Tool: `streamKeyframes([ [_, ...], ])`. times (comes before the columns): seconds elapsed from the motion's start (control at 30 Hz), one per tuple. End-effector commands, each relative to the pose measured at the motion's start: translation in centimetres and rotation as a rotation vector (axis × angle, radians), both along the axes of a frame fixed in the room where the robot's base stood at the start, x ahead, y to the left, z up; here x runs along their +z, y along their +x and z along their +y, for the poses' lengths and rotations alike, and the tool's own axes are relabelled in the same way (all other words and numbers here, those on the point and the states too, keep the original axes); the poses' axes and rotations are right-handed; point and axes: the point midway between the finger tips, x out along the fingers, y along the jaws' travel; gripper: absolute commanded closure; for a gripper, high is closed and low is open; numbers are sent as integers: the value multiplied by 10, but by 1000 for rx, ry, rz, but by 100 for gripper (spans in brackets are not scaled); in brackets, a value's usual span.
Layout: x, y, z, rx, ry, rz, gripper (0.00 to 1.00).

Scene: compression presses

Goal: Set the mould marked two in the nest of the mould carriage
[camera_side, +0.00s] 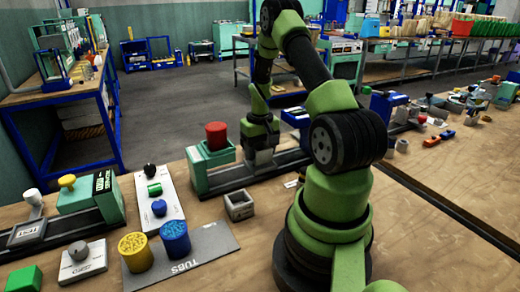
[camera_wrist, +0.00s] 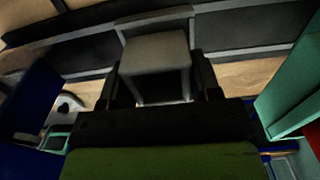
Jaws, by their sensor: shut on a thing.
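My gripper (camera_side: 261,141) is low over the black rail of a press in the side view. In the wrist view its black fingers (camera_wrist: 163,78) are shut on a plain grey block, the mould (camera_wrist: 155,53). A lighter grey rim, seemingly the mould carriage's nest (camera_wrist: 153,18), shows around the mould. In the side view, the grey carriage (camera_side: 261,158) is directly below the gripper, on the rail. The fingers hide much of both, so I cannot tell whether the mould is fully seated. No number is legible on the mould.
A green press with a red cap (camera_side: 216,135) stands just left of the gripper. A hollow grey block (camera_side: 239,206) sits on the bench in front. Yellow and blue tubs (camera_side: 175,237) stand on a grey mat at front left. Bare wood lies around the hollow block.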

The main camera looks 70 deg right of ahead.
Motion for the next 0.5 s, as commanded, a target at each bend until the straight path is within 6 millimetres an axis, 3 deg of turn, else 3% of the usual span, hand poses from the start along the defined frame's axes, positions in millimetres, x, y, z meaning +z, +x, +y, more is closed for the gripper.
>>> streamKeyframes([
  [0.5,-8,0,0,-1,-1,-1,73],
])
